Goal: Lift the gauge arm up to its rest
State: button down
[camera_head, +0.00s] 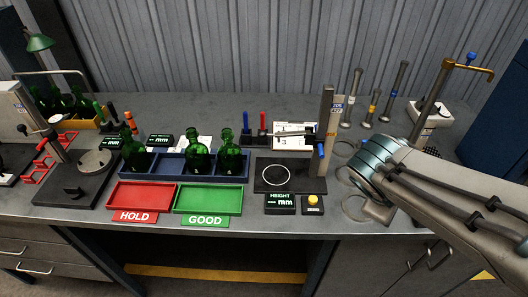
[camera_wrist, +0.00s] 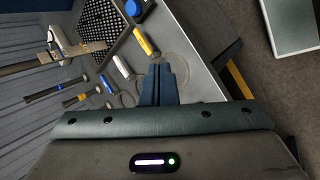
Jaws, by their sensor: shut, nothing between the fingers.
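The height gauge stands on a black base plate (camera_head: 262,180) at the middle right of the bench in the head view. Its upright grey post (camera_head: 327,110) carries the dark gauge arm (camera_head: 303,134), which reaches left above the plate, about halfway up the post. A blue handle (camera_head: 321,151) is at the post end. My gripper's fingers (camera_wrist: 158,72) are together and empty in the wrist view. In the head view my arm comes in from the right, its end right of the post and apart from it; the fingertips are not clear there. The wrist view does not show the gauge.
Several plug gauges (camera_head: 373,104) stand behind my wrist, with a brass tap (camera_head: 448,72) to the right. Green bottles (camera_head: 199,150) stand in a blue tray left of the gauge. A red tray (camera_head: 142,197), green tray (camera_head: 208,200) and height display (camera_head: 280,204) lie in front.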

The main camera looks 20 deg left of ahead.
aim_at(284, 133)
jog(key=w+a+f+n+t+y+b, duration=0.1)
jog(key=w+a+f+n+t+b, duration=0.15)
jog(key=a+n, duration=0.4)
jog(key=w+a+f+n+t+b, duration=0.1)
jog(key=w+a+n+t+b, duration=0.1)
jog(key=w+a+n+t, duration=0.35)
jog(key=s+a+f+n+y+b, duration=0.2)
jog(key=a+n+y, duration=0.4)
jog(key=a+n, duration=0.8)
jog(key=shift+s+a+f+n+t+y, duration=0.2)
jog(key=shift+s+a+n+t+y, duration=0.15)
jog(key=shift+s+a, duration=0.55)
jog(key=shift+w+a, duration=0.2)
jog(key=shift+w, duration=0.05)
jog(key=x, duration=1)
jog(key=shift+w+d, duration=0.1)
jog(key=shift+a+r+p, duration=0.1)
jog(key=shift+r+p, duration=0.55)
jog(key=shift+r, duration=0.35)
jog(key=shift+a+r+p, duration=0.15)
jog(key=shift+r+p, duration=0.5)
jog(key=shift+r, duration=0.4)
